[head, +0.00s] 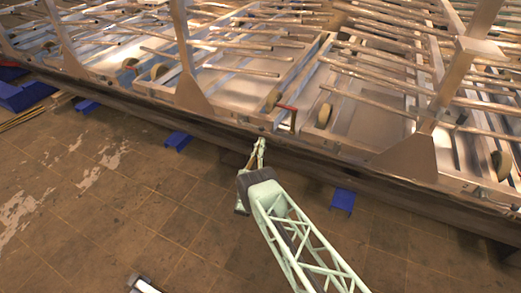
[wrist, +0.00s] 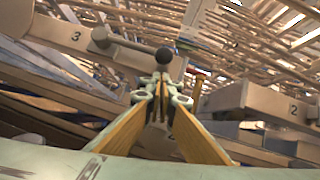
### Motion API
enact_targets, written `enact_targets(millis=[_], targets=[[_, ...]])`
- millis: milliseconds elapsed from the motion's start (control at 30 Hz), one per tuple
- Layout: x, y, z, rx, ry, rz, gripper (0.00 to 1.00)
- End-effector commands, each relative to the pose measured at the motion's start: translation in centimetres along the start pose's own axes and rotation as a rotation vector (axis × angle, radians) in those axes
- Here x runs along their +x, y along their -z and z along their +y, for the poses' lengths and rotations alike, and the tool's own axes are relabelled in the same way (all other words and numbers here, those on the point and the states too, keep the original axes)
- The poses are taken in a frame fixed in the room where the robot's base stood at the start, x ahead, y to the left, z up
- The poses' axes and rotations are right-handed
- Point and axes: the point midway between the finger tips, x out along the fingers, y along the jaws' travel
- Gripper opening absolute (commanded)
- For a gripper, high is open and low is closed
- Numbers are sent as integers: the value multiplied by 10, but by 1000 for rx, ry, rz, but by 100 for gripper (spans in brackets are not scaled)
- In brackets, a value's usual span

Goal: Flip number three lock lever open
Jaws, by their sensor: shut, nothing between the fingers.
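In the wrist view, a plate marked 3 (wrist: 62,32) is at the upper left. A pale lever arm (wrist: 128,46) runs rightward from a round pivot (wrist: 101,38) beside that plate and ends in a dark ball knob (wrist: 164,55). My gripper (wrist: 162,84) is shut and empty, with its fingertips just below the knob in the picture. I cannot tell whether they touch it. In the head view, my gripper (head: 260,143) is at the front edge of the metal frame, and the knob is too small to make out there.
A plate marked 2 (wrist: 262,101) is at the right in the wrist view, with an upright peg (wrist: 197,91) to its left. In the head view, a red handle (head: 287,107) lies on the frame beyond my gripper. Uprights (head: 408,158) stand along the frame.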

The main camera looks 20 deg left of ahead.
Motion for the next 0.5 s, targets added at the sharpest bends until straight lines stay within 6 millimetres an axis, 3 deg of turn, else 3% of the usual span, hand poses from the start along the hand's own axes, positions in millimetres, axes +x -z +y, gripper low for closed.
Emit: enact_targets(millis=[500], targets=[[18,-18,0,0,1,0,0]])
